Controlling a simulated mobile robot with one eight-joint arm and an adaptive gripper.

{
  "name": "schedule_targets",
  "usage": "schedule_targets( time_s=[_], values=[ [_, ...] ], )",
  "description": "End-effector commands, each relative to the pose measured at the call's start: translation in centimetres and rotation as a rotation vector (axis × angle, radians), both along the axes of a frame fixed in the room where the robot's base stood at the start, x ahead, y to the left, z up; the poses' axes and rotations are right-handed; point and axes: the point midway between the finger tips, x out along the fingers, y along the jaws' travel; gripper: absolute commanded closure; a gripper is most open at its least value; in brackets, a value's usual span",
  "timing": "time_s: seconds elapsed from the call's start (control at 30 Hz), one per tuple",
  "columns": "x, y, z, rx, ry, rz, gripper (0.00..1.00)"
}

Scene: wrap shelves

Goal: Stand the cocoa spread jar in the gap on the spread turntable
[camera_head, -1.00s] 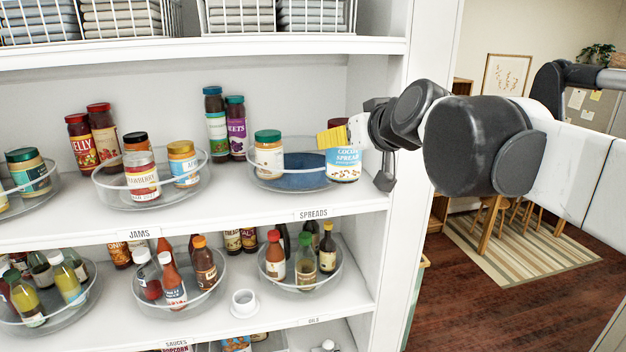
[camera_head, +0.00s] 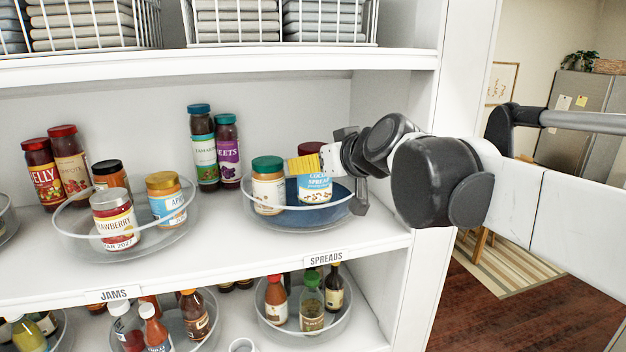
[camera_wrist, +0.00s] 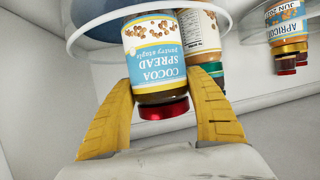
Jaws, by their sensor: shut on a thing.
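The cocoa spread jar (camera_head: 315,189) has a blue and white label and a dark red lid. My gripper (camera_head: 307,165) is shut on it, with yellow fingers on both sides near the lid. The wrist view shows the jar (camera_wrist: 155,52) upside down in the picture, between the fingers (camera_wrist: 162,80). The jar is upright over the right part of the spread turntable (camera_head: 262,210), a clear-rimmed tray with a blue floor. I cannot tell whether its base touches the floor. A green-lidded jar (camera_head: 268,190) stands on the turntable just left of it.
The jams turntable (camera_head: 90,247) with several jars stands to the left. Two tall jars (camera_head: 203,150) stand behind, between the turntables. The shelf's right side wall (camera_head: 400,130) is close to my gripper. A shelf with wire baskets (camera_head: 280,25) is above.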

Motion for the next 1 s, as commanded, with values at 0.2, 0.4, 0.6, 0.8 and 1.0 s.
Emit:
schedule_targets(
  time_s=[0.2, 0.4, 0.6, 0.8, 1.0],
  values=[
    [0.0, 0.0, -3.0, 0.0, -0.001, -0.001, 0.79],
    [0.0, 0.0, -3.6, 0.0, -0.001, -0.001, 0.79],
    [0.0, 0.0, -3.8, 0.0, -0.001, -0.001, 0.79],
    [0.0, 0.0, -3.8, 0.0, 0.0, 0.0, 0.16],
    [0.0, 0.0, -3.7, 0.0, 0.0, 0.0, 0.16]
  ],
)
